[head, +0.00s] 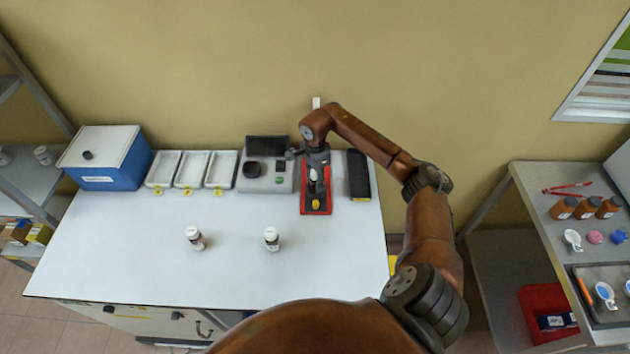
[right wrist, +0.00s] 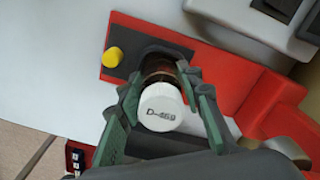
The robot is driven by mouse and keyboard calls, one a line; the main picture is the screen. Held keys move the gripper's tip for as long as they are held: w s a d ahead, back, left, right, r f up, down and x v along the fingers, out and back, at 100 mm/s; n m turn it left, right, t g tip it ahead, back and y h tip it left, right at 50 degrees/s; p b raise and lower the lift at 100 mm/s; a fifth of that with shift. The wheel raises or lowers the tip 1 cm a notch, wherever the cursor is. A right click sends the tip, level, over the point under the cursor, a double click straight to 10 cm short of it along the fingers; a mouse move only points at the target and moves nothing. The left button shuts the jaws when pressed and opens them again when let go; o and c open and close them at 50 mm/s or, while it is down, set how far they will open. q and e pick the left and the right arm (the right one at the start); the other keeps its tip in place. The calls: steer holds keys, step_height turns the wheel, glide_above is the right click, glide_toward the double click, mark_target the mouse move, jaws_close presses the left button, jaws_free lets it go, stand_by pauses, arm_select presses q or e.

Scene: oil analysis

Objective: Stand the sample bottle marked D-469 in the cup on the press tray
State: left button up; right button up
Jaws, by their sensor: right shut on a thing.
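The sample bottle marked D-469 (right wrist: 160,105) has a white cap and a brown body. My right gripper (right wrist: 168,88) is shut on it, with one green finger on each side. In the head view the right gripper (head: 316,168) is over the red press (head: 304,203) at the back of the table. The bottle's lower end is at a dark rounded recess in the press's black tray plate (right wrist: 118,68), beside a yellow knob (right wrist: 114,57). The cup is mostly hidden by the bottle, and I cannot tell whether the bottle rests in it. My left gripper is out of view.
Two other white-capped bottles stand apart on the white table, one at left (head: 195,238) and one nearer the middle (head: 271,239). A grey instrument (head: 280,187) stands left of the press and a black block (head: 359,175) right of it.

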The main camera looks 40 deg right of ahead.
steer(key=shift+f, duration=0.3)
steer(key=o, duration=1.3)
steer(key=shift+o, duration=0.2)
steer(key=shift+r, duration=0.1)
steer(key=shift+r+p, duration=0.3)
steer(key=shift+r, duration=0.15)
step_height(320, 180, up, 12)
steer(key=shift+f+b, duration=0.15)
steer(key=shift+b, duration=0.65)
